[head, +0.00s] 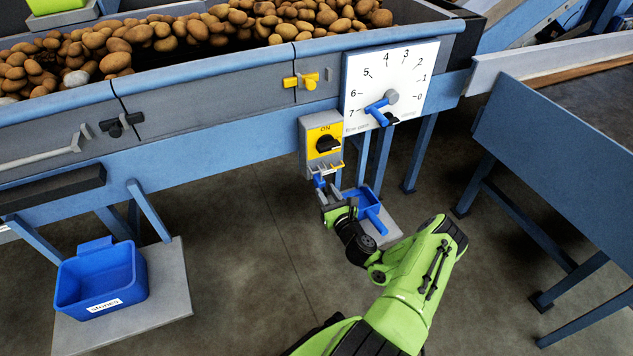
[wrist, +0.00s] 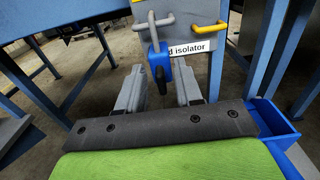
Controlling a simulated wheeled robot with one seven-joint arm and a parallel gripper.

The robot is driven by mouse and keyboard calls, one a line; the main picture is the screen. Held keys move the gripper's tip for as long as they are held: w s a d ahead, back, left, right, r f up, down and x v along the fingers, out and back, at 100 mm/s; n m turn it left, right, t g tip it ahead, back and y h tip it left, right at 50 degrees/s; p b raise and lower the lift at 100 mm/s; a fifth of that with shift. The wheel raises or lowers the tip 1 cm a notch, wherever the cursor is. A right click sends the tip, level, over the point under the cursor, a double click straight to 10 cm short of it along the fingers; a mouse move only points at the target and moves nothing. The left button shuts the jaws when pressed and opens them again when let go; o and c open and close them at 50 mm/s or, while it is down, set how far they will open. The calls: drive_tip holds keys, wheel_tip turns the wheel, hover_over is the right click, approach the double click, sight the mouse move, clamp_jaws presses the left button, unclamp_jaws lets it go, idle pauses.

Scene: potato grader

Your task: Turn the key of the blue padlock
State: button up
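The blue padlock (wrist: 157,58) hangs by its grey shackle from a bar on the grey isolator box, tilted a little. In the head view the padlock (head: 319,182) is a small blue patch just above my gripper. A dark piece, perhaps the key (wrist: 160,76), shows at the padlock's lower front; its angle is too small to tell. My gripper (wrist: 160,84) is open, with one grey finger on each side of the padlock's lower part in the wrist view. Gaps show on both sides, and nothing is held. In the head view my gripper (head: 335,204) is below the isolator box.
The isolator box (head: 309,144) has a black knob at ON on a yellow plate. A yellow handle (wrist: 240,42) is to the right. A blue tray (head: 362,203) is close to my gripper's right. A dial plate (head: 404,64) with a blue lever is above right.

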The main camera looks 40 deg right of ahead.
drive_tip(key=shift+w, duration=0.1)
drive_tip(key=shift+s+r, duration=0.15)
drive_tip(key=shift+s, duration=0.05)
drive_tip(key=shift+c, duration=0.3)
clamp_jaws()
drive_tip(key=n, duration=0.1)
drive_tip(key=n+p, duration=0.1)
drive_tip(key=n, duration=0.2)
drive_tip(key=shift+w+a+n+p, duration=0.1)
drive_tip(key=shift+a+n+p, duration=0.15)
drive_tip(key=shift+n+p, duration=0.15)
drive_tip(key=shift+w+a+f+n+p, duration=0.15)
drive_tip(key=shift+n+p, duration=0.55)
drive_tip(key=shift+n, duration=1.5)
drive_tip(key=shift+s+a+f+n+p, duration=0.2)
drive_tip(key=shift+n+p, duration=0.5)
drive_tip(key=shift+n, duration=1.5)
drive_tip(key=shift+w+f+n+p, duration=0.2)
drive_tip(key=shift+n+p, duration=0.5)
drive_tip(key=shift+n, duration=1.5)
drive_tip(key=shift+f, duration=0.1)
